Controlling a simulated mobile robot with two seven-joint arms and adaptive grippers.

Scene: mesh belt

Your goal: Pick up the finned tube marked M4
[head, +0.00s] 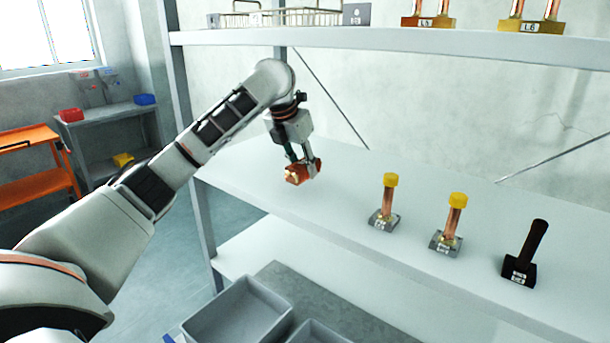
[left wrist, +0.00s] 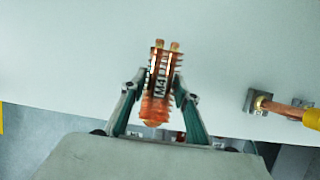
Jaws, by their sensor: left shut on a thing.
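In the head view the finned tube (head: 297,174) hangs at the tips of my left gripper (head: 307,165), over the left part of the middle shelf (head: 340,195). The tube seems to be just above the shelf; I cannot tell the exact gap. My right gripper is in neither view.
Two copper posts with yellow caps, one left (head: 389,200) and one right (head: 453,222), stand on the middle shelf. A black piece (head: 527,252) stands further right. A wire basket (head: 280,17) is on the upper shelf. A grey bin (head: 240,308) is below.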

